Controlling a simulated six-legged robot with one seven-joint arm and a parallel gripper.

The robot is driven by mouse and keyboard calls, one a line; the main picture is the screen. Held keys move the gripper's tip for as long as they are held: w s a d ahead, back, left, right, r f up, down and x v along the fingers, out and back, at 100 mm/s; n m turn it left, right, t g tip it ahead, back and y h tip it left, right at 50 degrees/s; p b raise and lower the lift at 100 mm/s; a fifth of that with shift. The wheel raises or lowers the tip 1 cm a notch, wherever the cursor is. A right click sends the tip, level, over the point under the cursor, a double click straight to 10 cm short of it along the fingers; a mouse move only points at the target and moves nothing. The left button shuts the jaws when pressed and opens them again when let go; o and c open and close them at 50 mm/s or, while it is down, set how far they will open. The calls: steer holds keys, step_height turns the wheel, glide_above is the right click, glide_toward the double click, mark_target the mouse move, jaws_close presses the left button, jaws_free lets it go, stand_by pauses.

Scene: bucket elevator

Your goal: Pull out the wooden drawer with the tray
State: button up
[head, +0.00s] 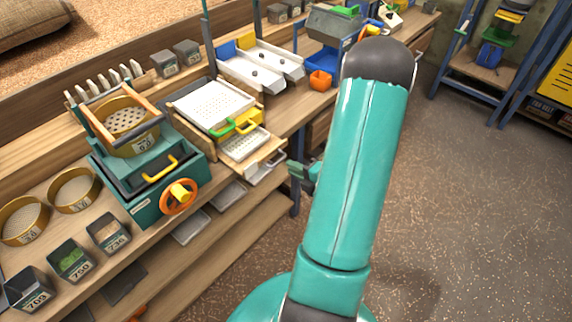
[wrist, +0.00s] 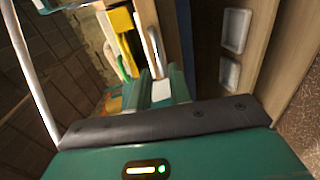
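The wooden drawer (head: 262,158) sticks partly out of the wooden box under the white perforated screen, with a white perforated tray (head: 244,144) lying in it. A pale metal bar handle (head: 268,172) is on its front, and it also shows in the wrist view (wrist: 154,50). My teal gripper (head: 301,171) is just right of the handle, partly hidden behind my arm. In the wrist view, its fingers (wrist: 158,90) stand apart, with the near end of the handle at the gap. I cannot tell whether they touch it.
A green handle (head: 221,129) and a yellow block (head: 250,118) sit above the drawer. A teal machine with an orange wheel (head: 180,196) stands left on the bench. White trays (head: 190,228) lie on the shelf below. The floor (head: 470,200) at right is clear.

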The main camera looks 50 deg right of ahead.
steer(key=v, duration=0.9)
steer(key=w+d+r+m+g+h, duration=0.1)
steer(key=w+d+r+g+h, duration=0.15)
steer(key=w, duration=0.45)
steer(key=w+a+r+m+g+h, duration=0.2)
steer(key=w+a+r+m, duration=0.15)
steer(key=r, duration=0.35)
steer(key=w+a+r+m+g+h, duration=0.1)
steer(key=w+a+r+m, duration=0.2)
steer(key=w+r+m, duration=0.3)
steer(key=s+a+r+m+g+y, duration=0.1)
steer(key=s+a+r+m, duration=0.1)
steer(key=a, duration=0.7)
steer(key=s+a+r+m+g+y, duration=0.2)
steer(key=s+a, duration=0.4)
steer(key=a, duration=0.3)
steer(key=s+a+r+m+g+y, duration=0.1)
steer(key=s+a+r+m, duration=0.3)
steer(key=a, duration=0.5)
steer(key=shift+s+a+r+y, duration=0.15)
steer(key=shift+s+r+y, duration=0.35)
steer(key=shift+r, duration=0.25)
steer(key=shift+g, duration=0.25)
